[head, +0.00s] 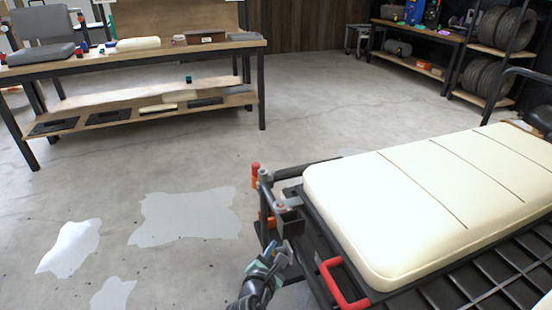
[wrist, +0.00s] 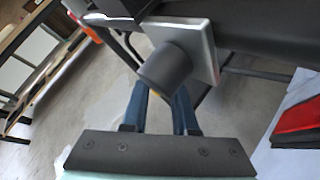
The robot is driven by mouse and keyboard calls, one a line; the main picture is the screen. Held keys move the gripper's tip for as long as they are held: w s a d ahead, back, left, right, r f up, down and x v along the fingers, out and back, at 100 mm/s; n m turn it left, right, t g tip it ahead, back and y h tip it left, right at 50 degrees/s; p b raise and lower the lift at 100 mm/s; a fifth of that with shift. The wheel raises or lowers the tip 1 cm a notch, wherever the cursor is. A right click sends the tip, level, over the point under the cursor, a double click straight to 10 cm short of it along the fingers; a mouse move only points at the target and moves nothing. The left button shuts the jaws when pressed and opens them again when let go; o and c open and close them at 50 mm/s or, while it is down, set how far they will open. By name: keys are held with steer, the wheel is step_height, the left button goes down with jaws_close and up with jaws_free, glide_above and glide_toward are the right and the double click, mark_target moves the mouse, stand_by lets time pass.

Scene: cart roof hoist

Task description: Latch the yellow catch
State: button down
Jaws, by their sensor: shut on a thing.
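My gripper (head: 279,254) is at the near left corner of the cart, beside its dark frame. In the wrist view its two blue fingers (wrist: 160,92) are shut on a dark grey round knob (wrist: 165,68). The knob stands out from a square light-metal plate (wrist: 203,45).
The cart carries a cream padded panel (head: 420,205) over a black slatted deck (head: 480,285). A red handle (head: 342,285) sits right of my gripper, and a red-tipped post (head: 255,170) stands behind it. A workbench (head: 150,53) is far left. Open floor lies left.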

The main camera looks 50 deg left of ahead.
steer(key=d+g+h+p, duration=0.1)
steer(key=p, duration=0.2)
steer(key=n+g+h+p, duration=0.1)
steer(key=p, duration=0.3)
steer(key=shift+s+d+f+h, duration=0.1)
steer(key=shift+s+d+h, duration=0.15)
steer(key=shift+d+h, duration=0.15)
steer(key=shift+s+d+f+n+g+h+p, duration=0.3)
steer(key=shift+d+n+g+h+p, duration=0.15)
steer(key=shift+h+p, duration=0.3)
steer(key=shift+s+d+f+n+g+h+p, duration=0.15)
steer(key=shift+d+f+n+g+h+p, duration=0.25)
steer(key=shift+h+p, duration=0.35)
steer(key=shift+d, duration=0.1)
steer(key=c, duration=0.7)
jaws_free()
steer(key=shift+r, duration=0.1)
steer(key=p+v, duration=1)
steer(key=v, duration=0.3)
steer(key=shift+p, duration=0.4)
